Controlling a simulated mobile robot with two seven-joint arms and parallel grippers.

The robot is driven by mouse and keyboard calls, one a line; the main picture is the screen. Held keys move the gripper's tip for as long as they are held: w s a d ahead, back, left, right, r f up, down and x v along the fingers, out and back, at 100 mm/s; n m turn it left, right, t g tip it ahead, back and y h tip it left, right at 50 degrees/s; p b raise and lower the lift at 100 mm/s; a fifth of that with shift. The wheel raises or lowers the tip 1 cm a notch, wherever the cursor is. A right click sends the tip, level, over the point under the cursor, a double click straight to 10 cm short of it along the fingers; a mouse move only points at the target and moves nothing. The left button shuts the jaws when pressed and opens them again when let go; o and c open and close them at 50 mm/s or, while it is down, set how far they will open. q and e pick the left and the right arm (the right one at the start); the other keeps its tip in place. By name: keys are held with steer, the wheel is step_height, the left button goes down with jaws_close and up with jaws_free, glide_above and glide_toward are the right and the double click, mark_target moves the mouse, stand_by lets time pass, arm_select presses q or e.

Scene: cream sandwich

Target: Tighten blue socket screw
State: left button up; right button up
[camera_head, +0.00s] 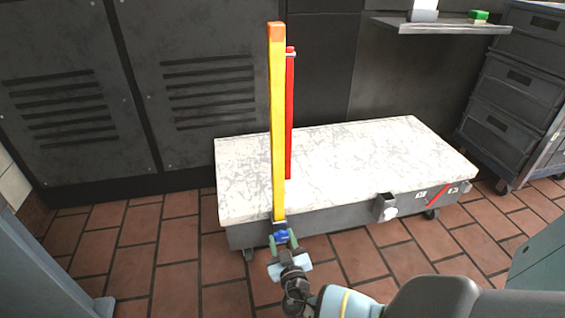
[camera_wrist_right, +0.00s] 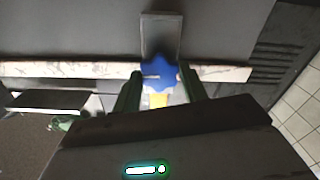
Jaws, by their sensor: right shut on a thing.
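The blue socket screw (camera_head: 281,237) sits at the front edge of the low cart, at the foot of a tall upright yellow bar (camera_head: 278,130). My right gripper (camera_head: 283,241) reaches up to it from below, with its green fingers on either side, shut on it. In the right wrist view the lobed blue socket screw (camera_wrist_right: 158,76) is between the green fingers of my right gripper (camera_wrist_right: 160,85), with a bit of yellow below it. The screw's threaded part is hidden. My left gripper is in neither view.
The low cart has a mottled white top (camera_head: 370,155), mostly bare, and stands on wheels. A thin red post (camera_head: 290,120) rises behind the yellow bar. Dark vented cabinets (camera_head: 210,80) stand behind, dark drawers (camera_head: 515,90) at right. Brick-tiled floor (camera_head: 150,255) is free at left.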

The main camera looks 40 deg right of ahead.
stand_by(0.5)
steer(key=o, duration=1)
steer(key=shift+c, duration=0.2)
steer(key=shift+s, duration=0.1)
steer(key=p+v, duration=0.2)
steer(key=v, duration=0.5)
steer(key=shift+s+a, duration=0.25)
